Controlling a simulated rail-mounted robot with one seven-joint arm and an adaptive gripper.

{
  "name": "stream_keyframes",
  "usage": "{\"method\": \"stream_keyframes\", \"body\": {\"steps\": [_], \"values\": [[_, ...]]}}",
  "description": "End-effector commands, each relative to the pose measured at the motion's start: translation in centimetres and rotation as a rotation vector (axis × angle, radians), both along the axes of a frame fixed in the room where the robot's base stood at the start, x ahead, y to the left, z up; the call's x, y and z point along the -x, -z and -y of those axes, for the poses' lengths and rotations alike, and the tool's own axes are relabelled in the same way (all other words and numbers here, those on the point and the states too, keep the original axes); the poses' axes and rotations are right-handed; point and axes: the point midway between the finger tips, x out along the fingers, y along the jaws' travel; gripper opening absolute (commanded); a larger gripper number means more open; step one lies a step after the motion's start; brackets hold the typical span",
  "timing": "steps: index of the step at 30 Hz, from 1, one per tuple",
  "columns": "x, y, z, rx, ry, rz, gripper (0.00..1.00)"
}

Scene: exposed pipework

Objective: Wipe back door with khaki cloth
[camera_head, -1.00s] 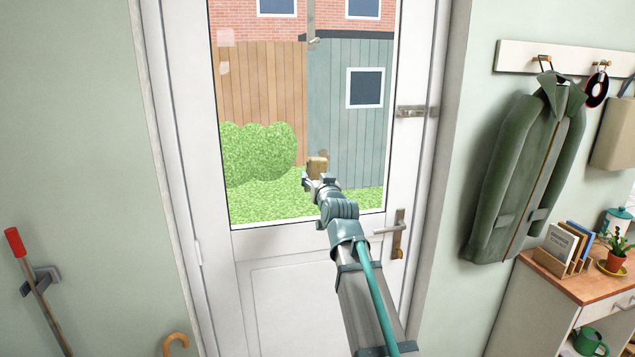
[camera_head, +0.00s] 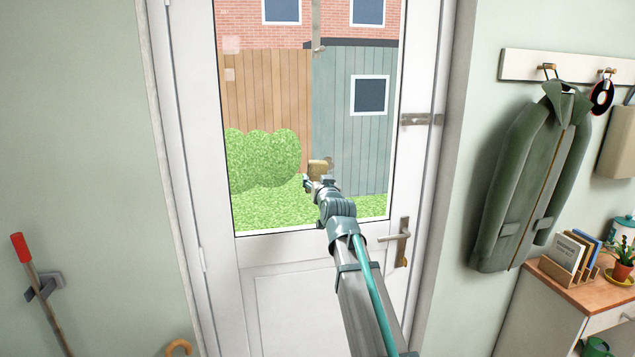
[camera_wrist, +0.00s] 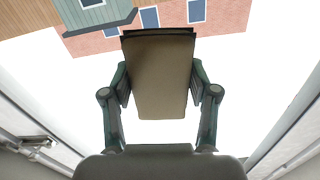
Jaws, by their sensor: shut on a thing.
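The back door (camera_head: 290,250) is white with a large glass pane and stands shut in front of me. My gripper (camera_head: 317,184) is in front of the lower middle of the pane, shut on a folded khaki cloth (camera_head: 319,168). In the wrist view the cloth (camera_wrist: 160,75) sits between both fingers. I cannot tell whether it touches the glass. Two pale pinkish patches (camera_head: 231,44) (camera_head: 230,75) show at the pane's upper left. A brownish patch (camera_head: 327,162) shows just beside the cloth, partly hidden by it.
The door handle (camera_head: 399,238) and a bolt (camera_head: 420,119) are on the door's right side. A green coat (camera_head: 535,180) hangs on the right wall above a cabinet (camera_head: 560,310) with books and a plant. A red-handled tool (camera_head: 22,248) hangs at left.

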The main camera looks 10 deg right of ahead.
Motion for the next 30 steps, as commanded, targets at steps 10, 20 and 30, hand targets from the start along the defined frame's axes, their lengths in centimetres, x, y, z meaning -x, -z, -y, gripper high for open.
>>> {"method": "stream_keyframes", "body": {"steps": [10,20,30], "values": [[-0.2,0.0,0.0,0.0,0.0,0.0,0.27],[-0.8,0.0,0.0,0.0,0.0,0.0,0.27],[-1.4,0.0,-0.1,0.0,0.0,0.0,0.27]]}}
